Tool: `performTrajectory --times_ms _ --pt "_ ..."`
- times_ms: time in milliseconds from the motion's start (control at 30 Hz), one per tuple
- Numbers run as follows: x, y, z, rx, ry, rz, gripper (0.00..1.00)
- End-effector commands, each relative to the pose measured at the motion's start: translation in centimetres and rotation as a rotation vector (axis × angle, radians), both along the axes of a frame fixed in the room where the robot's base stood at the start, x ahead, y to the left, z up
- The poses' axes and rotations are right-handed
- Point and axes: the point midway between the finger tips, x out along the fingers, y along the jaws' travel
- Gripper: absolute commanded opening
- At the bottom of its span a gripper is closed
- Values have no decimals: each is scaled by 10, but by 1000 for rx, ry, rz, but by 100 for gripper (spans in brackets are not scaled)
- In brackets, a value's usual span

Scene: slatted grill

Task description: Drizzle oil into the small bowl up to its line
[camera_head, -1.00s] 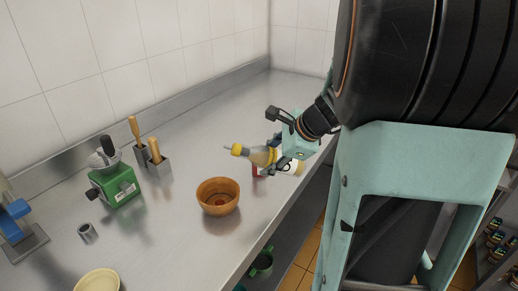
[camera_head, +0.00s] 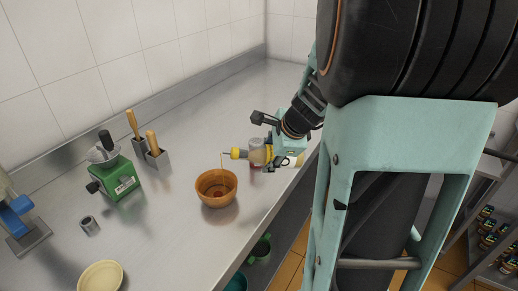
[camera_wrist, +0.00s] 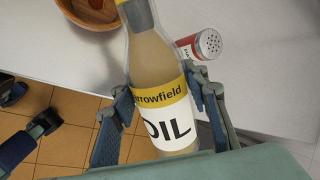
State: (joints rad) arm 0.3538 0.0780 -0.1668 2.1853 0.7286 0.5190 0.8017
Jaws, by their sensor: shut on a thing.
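My gripper (camera_head: 276,152) is shut on an oil bottle (camera_head: 258,154), tilted almost level with its yellow-capped spout pointing left. A thin stream drops from the spout tip into an orange-brown bowl (camera_head: 217,202) on the counter. The spout tip is above the bowl, apart from it. In the wrist view the fingers (camera_wrist: 163,98) grip both sides of the bottle (camera_wrist: 160,65), whose yellow and white label reads OIL. Part of the bowl (camera_wrist: 86,14) shows at the top there. I cannot make out a line or the oil level in the bowl.
A red and white shaker (camera_wrist: 195,47) stands close beside the bottle. The counter's front edge runs right of the bowl.

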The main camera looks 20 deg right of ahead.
Motion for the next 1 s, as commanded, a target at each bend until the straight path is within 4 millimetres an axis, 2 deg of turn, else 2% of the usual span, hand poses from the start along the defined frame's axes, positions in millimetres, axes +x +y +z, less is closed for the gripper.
performTrajectory --times_ms 1000 --pt "0 -1 -4 -58 14 0 6"
